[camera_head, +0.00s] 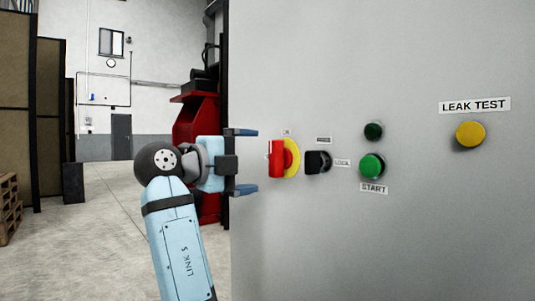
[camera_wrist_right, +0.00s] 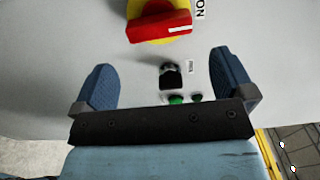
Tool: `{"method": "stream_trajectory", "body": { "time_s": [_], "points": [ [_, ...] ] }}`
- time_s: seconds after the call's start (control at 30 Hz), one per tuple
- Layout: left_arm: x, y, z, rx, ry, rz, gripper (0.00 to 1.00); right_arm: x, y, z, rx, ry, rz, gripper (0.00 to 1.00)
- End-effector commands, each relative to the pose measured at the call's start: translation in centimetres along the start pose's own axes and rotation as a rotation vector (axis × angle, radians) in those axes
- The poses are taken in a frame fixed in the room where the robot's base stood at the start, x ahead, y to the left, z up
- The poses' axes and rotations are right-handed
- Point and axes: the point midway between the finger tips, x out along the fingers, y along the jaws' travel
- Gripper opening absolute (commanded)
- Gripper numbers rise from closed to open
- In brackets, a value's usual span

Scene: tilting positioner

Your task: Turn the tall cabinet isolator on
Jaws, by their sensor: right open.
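The isolator is a red handle (camera_head: 276,159) on a yellow round plate (camera_head: 293,157), on the grey cabinet face. In the right wrist view the red handle (camera_wrist_right: 158,27) lies across the top, with a white stripe near its right end and an upside-down "ON" label (camera_wrist_right: 201,9) beside it. My right gripper (camera_head: 250,161) is open and empty, to the left of the handle and level with it, its fingers apart above and below. In the right wrist view its fingers (camera_wrist_right: 163,65) are spread, with the handle beyond them. My left gripper is not in view.
A black selector switch (camera_head: 318,162), a dark green lamp (camera_head: 373,131), a green START button (camera_head: 371,166) and a yellow LEAK TEST button (camera_head: 469,133) are to the right on the cabinet (camera_head: 430,230). A red machine (camera_head: 195,120) stands behind my arm. Open floor (camera_head: 100,230) lies left.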

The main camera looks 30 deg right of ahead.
Motion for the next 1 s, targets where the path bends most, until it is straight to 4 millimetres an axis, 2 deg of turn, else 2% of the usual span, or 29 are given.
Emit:
{"method": "stream_trajectory", "body": {
  "time_s": [0.03, 0.2, 0.4, 1.0],
  "points": [
    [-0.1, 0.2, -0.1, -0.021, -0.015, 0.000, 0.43, -1.2, -0.3, 0.0, -0.002, -0.002, 0.001, 1.00],
    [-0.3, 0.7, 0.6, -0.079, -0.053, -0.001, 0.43, -4.5, -0.2, 0.0, -0.001, -0.001, 0.000, 1.00],
    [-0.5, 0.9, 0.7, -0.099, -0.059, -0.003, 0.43, -6.5, -0.1, 0.0, 0.000, 0.000, 0.001, 1.00],
    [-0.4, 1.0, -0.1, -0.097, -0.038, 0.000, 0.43, -6.8, 0.0, 0.0, 0.001, 0.001, 0.001, 1.00]
  ]
}}
